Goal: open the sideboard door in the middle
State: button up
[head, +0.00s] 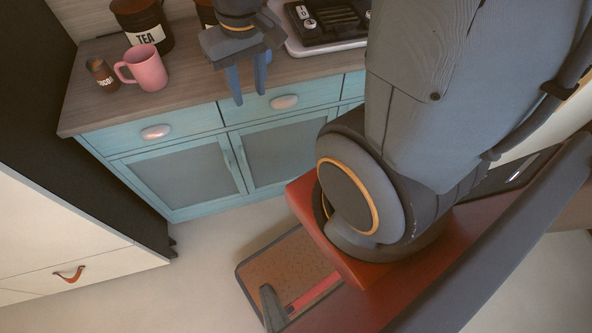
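A teal sideboard (135,138) with a wood top stands across the upper left of the head view. It has drawers with pale oval knobs above grey-panelled doors. The left door (183,170) and the door to its right (285,150) are shut, with upright teal handles side by side where they meet. My arm hides the sideboard's right part, so I cannot tell for sure which door is the middle one. My gripper (250,97) points down in front of the drawer row, above the door handles. Its two fingers are apart, with nothing between them.
A pink mug (147,68), a brown jar (102,74), a dark TEA tin (143,24) and a black-topped appliance (325,22) stand on the wood top. A white unit (60,235) with a leather pull (69,274) is at left.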

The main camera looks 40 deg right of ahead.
aim_at(276, 153)
jog(key=z, duration=0.4)
jog(key=i, duration=0.3)
jog(key=z, duration=1.6)
jog(key=k, duration=0.8)
jog(key=u, duration=1.4)
